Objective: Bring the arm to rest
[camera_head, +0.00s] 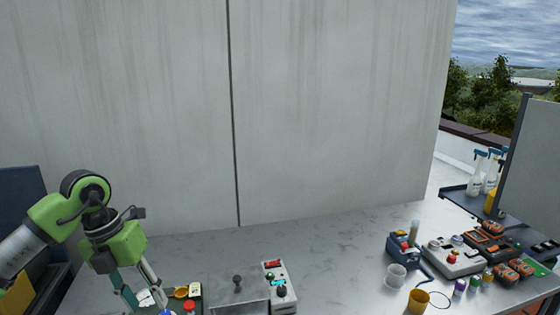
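My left arm comes in from the left, green and grey. Its gripper (143,296) points down over the left end of the grey worktop (330,250). Its two fingers stand apart, with a gap between them. I see nothing held between them, though the tips are close to the lower edge of the picture and small items lie behind them. My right arm and gripper are not in view.
A control box (280,286) with red and teal parts and a metal box with a black knob (238,282) stand near the middle front. A clear cup (396,277), a yellow mug (418,301) and several devices crowd the right. The worktop's middle back is clear before a tall grey wall (330,110).

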